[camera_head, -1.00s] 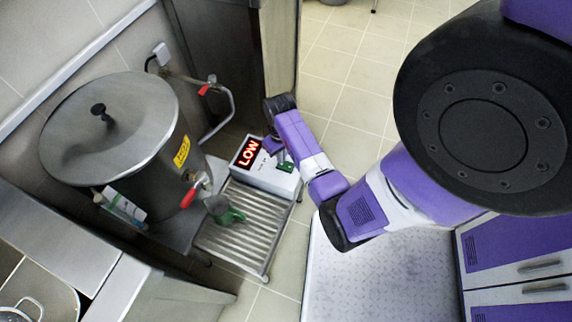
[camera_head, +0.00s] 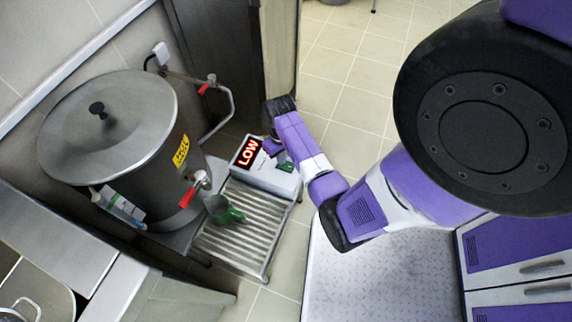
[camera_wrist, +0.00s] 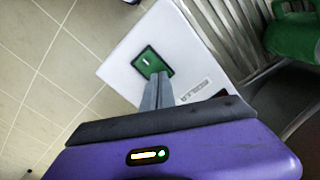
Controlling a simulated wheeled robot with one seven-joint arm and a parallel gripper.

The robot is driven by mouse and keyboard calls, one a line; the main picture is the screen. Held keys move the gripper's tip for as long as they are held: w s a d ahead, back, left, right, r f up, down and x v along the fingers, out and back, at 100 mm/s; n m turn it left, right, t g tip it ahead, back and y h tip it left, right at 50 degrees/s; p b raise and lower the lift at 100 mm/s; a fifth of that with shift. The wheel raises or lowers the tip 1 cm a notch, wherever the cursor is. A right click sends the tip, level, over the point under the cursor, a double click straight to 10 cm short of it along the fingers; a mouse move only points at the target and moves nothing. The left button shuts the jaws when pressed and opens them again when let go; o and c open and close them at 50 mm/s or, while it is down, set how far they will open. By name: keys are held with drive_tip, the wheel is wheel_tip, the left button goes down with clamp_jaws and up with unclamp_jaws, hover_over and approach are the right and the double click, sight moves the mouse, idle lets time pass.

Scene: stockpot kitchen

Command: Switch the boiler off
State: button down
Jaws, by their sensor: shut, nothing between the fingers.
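The boiler (camera_head: 110,140) is a large steel urn with a lid, a yellow label and a red-handled tap, at the left of the head view. A white control box (camera_head: 268,176) with a lit red "LOW" display stands beside it. The box carries a green switch (camera_head: 286,166), which also shows in the wrist view (camera_wrist: 149,60). My gripper (camera_wrist: 158,80) is shut and empty, its fingertips right at the near edge of the green switch. I cannot tell whether they touch it. The purple gripper body hides part of the box.
A slatted metal drip tray (camera_head: 240,240) stands in front of the boiler, with a green mug (camera_head: 225,212) on it. A wall pipe with a red-handled valve (camera_head: 207,84) is behind. A steel counter (camera_head: 60,240) is at lower left. Tiled floor lies open beyond the box.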

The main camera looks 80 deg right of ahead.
drive_tip(key=shift+f, duration=0.25)
wheel_tip(320, 180, up, 7)
drive_tip(key=p, duration=0.7)
drive_tip(key=shift+r+p, duration=0.1)
drive_tip(key=shift+p, duration=0.3)
idle(0.6)
